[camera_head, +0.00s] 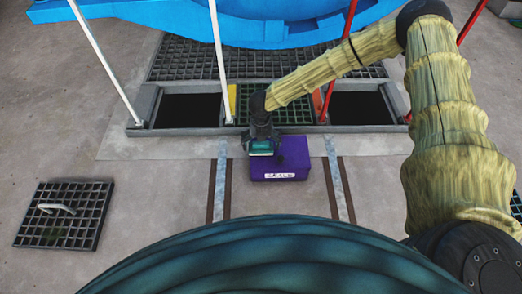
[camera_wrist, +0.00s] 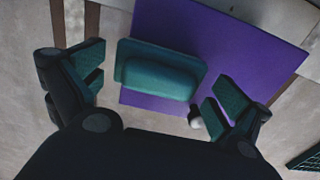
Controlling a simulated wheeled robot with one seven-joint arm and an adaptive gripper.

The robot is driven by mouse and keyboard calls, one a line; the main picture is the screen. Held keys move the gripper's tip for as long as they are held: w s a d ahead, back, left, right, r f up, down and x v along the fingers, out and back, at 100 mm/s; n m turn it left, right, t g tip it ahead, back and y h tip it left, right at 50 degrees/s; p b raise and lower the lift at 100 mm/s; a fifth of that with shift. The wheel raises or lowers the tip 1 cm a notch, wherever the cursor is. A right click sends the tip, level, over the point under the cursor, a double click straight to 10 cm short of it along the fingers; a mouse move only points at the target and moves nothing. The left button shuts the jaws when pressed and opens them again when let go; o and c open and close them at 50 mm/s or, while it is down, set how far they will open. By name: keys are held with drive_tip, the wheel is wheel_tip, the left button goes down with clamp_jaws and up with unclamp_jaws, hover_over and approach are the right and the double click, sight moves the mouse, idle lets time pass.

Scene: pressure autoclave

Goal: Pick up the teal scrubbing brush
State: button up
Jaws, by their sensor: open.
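The teal scrubbing brush (camera_head: 262,147) shows at the near-left top of a purple box (camera_head: 295,160), just below my gripper (camera_head: 260,136). In the wrist view the brush (camera_wrist: 160,70) is a rounded teal block over the purple box top (camera_wrist: 225,40). My gripper (camera_wrist: 157,88) is open, with one finger left of the brush and one at its lower right. Gaps show between the brush and both fingers. I cannot tell how far the fingertips are above the box. The brush's underside is hidden.
A grate cover with a pale handle (camera_head: 60,209) lies at left. Dark open pits (camera_head: 187,110) and (camera_head: 361,108) flank a central grate behind the box. White and red posts rise there, under a large blue structure (camera_head: 260,20). Bare concrete floor lies left of the box.

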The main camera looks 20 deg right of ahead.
sight(261, 143)
drive_tip(key=shift+f, duration=0.5)
drive_tip(key=c, duration=0.9)
drive_tip(key=shift+r, duration=0.1)
drive_tip(key=shift+r+p, duration=0.35)
drive_tip(key=shift+r, duration=0.1)
wheel_tip(261, 143, up, 3)
drive_tip(key=shift+r+p, duration=0.2)
drive_tip(key=shift+p, duration=1)
drive_tip(key=s+a+p, duration=0.1)
drive_tip(key=s+a, duration=0.2)
drive_tip(key=s, duration=0.1)
drive_tip(key=s+a+p, duration=0.2)
drive_tip(key=s+a, duration=0.1)
drive_tip(key=s, duration=0.2)
drive_tip(key=s+a+p, duration=0.1)
drive_tip(key=s+a, duration=0.2)
drive_tip(key=s, duration=0.1)
drive_tip(key=shift+s+r+p, duration=0.15)
drive_tip(key=shift+r+p, duration=0.15)
drive_tip(key=shift+p, duration=0.1)
